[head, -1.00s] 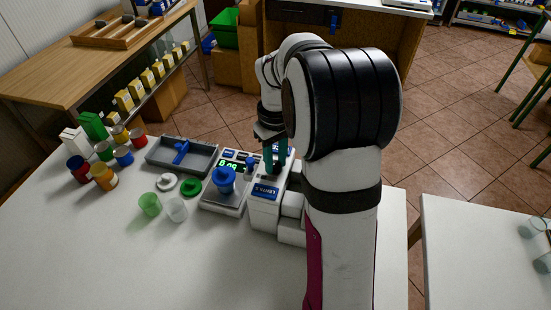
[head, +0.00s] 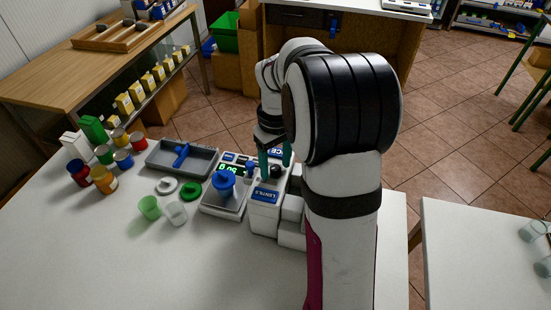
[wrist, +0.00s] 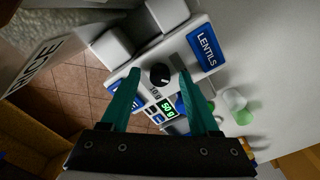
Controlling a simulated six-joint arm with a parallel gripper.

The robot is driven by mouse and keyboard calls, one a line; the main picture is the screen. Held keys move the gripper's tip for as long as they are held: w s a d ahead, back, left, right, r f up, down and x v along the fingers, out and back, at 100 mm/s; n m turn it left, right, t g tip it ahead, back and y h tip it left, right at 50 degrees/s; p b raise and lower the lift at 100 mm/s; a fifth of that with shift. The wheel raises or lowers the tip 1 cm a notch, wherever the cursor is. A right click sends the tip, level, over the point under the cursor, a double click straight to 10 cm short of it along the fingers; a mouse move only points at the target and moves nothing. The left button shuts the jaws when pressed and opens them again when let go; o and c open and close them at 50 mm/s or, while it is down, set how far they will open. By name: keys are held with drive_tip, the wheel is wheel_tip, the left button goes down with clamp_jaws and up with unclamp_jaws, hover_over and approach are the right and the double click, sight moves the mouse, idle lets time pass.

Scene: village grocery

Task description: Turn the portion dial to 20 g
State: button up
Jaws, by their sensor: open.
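The portion dial, a black knob (wrist: 160,75) with a white mark, sits on the white dispenser (head: 263,210) with a blue LENTILS label. It also shows in the head view as a small dark knob (head: 276,171). In the head view my gripper (head: 275,166) is over the top of the dispenser. Whether the fingertips are above or level with the dial I cannot tell.
A blue cup-like piece (head: 223,183) stands on the scale pan left of the dispenser. A grey tray (head: 203,160), a green cup (head: 149,207), a clear cup (head: 177,213) and several jars stand further left. A RICE label (wrist: 38,62) is close in the wrist view. The table's front is clear.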

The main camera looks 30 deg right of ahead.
sight(276, 168)
wheel_tip(276, 168, up, 16)
drive_tip(key=shift+f, duration=0.15)
idle(0.3)
drive_tip(key=s+a+f+m+y, duration=0.1)
drive_tip(key=s+a+f+m, duration=0.2)
drive_tip(key=s+a+f, duration=0.2)
drive_tip(key=s+a+f+m, duration=0.3)
drive_tip(key=s+a+f, duration=0.3)
drive_tip(key=s+a, duration=0.6)
drive_tip(key=s, duration=0.7)
drive_tip(key=shift+s+m+y, duration=0.2)
drive_tip(key=shift+m+y, duration=0.2)
drive_tip(key=shift+f, duration=0.1)
